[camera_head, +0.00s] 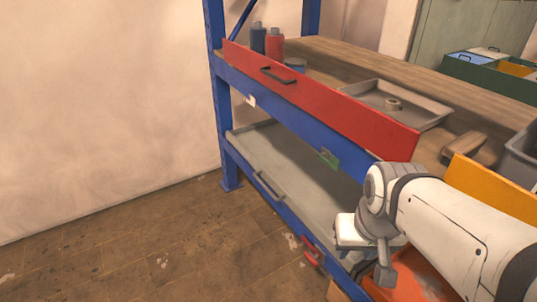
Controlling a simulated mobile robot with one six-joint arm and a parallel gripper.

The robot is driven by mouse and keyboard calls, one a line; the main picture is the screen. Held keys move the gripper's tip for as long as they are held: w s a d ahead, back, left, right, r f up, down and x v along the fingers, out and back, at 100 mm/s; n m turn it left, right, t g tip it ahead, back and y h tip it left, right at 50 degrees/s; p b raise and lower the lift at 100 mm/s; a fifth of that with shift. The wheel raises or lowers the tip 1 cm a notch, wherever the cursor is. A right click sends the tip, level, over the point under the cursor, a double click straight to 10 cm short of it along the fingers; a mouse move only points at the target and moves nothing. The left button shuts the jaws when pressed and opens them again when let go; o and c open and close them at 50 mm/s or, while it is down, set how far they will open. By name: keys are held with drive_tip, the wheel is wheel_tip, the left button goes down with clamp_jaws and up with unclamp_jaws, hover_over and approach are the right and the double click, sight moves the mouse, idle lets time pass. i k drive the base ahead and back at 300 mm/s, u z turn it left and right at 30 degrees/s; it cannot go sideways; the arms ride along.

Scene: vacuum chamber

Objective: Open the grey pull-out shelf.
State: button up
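The grey pull-out shelf (290,165) lies low in the blue rack, below the worktop. A dark bar handle (269,187) is on its front edge, left of my arm. The shelf's right part is hidden behind my arm. My gripper (366,256) is at the lower right, in front of the rack and to the right of the dark handle, apart from it. Its fingers are seen at a poor angle, so I cannot tell whether they are open or shut. Nothing is visibly held.
A red front panel (330,108) with a black handle runs along the worktop edge. A red handle (312,250) sits lower on the rack. A grey tray (420,98), bottles (275,42) and a green crate (490,75) stand above. The floor at left is clear.

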sight(317, 194)
drive_tip(key=z, duration=0.05)
drive_tip(key=k, duration=0.8)
drive_tip(key=u, duration=0.8)
drive_tip(key=i, duration=2.2)
drive_tip(key=z, duration=0.8)
drive_tip(key=k, duration=0.85)
drive_tip(key=z, duration=0.1)
drive_tip(key=i, duration=0.9)
drive_tip(key=u, duration=0.1)
